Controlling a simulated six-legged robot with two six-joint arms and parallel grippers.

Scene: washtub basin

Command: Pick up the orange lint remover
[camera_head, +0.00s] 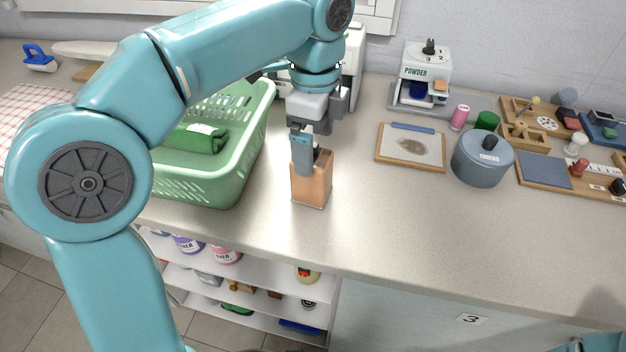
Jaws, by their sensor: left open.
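An orange block-shaped thing (313,190), which I take to be the lint remover, stands upright on the counter just right of the green basket. My left gripper (310,160) comes down over it from above. Its jaws are open, and one teal finger overlaps the upper front of the orange thing in the picture. The other finger is mostly hidden, so I cannot tell whether either one touches it. My right gripper is out of view; only a bit of teal shows at the bottom right corner.
The green basket (247,165) with a rolled green cloth (195,138) stands close on the left. A clipboard (411,147), a lidded grey pot (482,160) and a powder dispenser (421,78) stand to the right. The front middle of the counter (420,225) is clear.

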